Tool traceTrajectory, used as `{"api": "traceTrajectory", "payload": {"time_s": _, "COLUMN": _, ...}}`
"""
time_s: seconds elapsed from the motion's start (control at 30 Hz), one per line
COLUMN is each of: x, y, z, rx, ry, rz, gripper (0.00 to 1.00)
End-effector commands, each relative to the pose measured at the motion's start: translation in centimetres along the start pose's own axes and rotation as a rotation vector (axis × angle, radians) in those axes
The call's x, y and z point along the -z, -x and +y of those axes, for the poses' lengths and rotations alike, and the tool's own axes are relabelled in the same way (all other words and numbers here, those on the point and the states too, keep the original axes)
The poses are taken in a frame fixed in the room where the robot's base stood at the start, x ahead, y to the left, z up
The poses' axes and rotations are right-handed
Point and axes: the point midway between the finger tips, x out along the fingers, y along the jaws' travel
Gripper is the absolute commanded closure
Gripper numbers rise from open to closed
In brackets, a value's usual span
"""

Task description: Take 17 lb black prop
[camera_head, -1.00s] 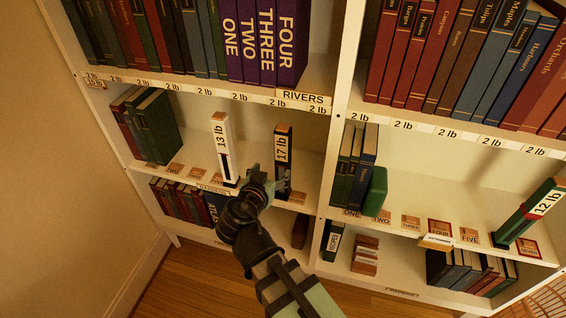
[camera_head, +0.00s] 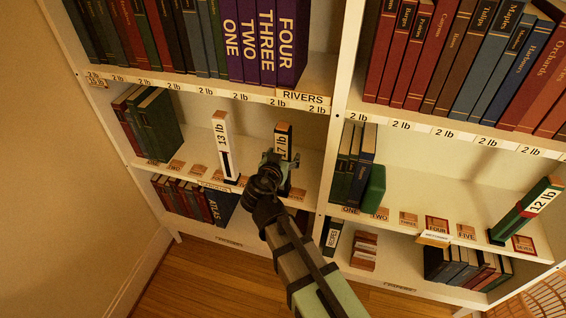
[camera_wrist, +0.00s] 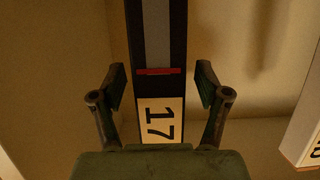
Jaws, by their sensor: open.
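The black prop (camera_head: 284,138) stands upright on the left bookcase's middle shelf, with a white label reading 17 lb on its upper part. My gripper (camera_head: 276,158) is in front of it and hides part of its label and lower body. In the wrist view the prop (camera_wrist: 157,85) shows a grey stripe, a red line and a white label with 17. My gripper's two fingers (camera_wrist: 161,90) are open, one on each side of the prop, with gaps visible between them and it.
A white 13 lb prop (camera_head: 222,146) stands to the left on the same shelf; its edge shows in the wrist view (camera_wrist: 306,140). The bookcase divider (camera_head: 332,130) is to the right. Dark green books (camera_head: 160,124) stand further left.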

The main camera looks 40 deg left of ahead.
Motion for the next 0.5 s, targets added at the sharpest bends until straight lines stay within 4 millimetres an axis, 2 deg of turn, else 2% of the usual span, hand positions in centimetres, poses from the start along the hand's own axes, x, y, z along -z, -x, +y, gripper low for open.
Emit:
{"api": "traceTrajectory", "payload": {"time_s": 0.17, "x": -0.04, "y": 0.02, "z": 0.03, "rx": 0.0, "ry": 0.0, "rz": 0.0, "gripper": 0.25}}
{"api": "traceTrajectory", "payload": {"time_s": 0.27, "x": -0.04, "y": 0.03, "z": 0.02, "rx": 0.0, "ry": 0.001, "rz": 0.0, "gripper": 0.57}}
{"api": "traceTrajectory", "payload": {"time_s": 0.3, "x": -0.04, "y": 0.03, "z": 0.02, "rx": 0.0, "ry": 0.001, "rz": 0.0, "gripper": 0.71}}
{"api": "traceTrajectory", "payload": {"time_s": 0.4, "x": -0.04, "y": 0.03, "z": 0.02, "rx": 0.0, "ry": 0.001, "rz": 0.0, "gripper": 1.0}}
{"api": "traceTrajectory", "payload": {"time_s": 0.5, "x": 0.02, "y": 0.05, "z": 0.01, "rx": 0.0, "ry": 0.001, "rz": 0.001, "gripper": 1.0}}
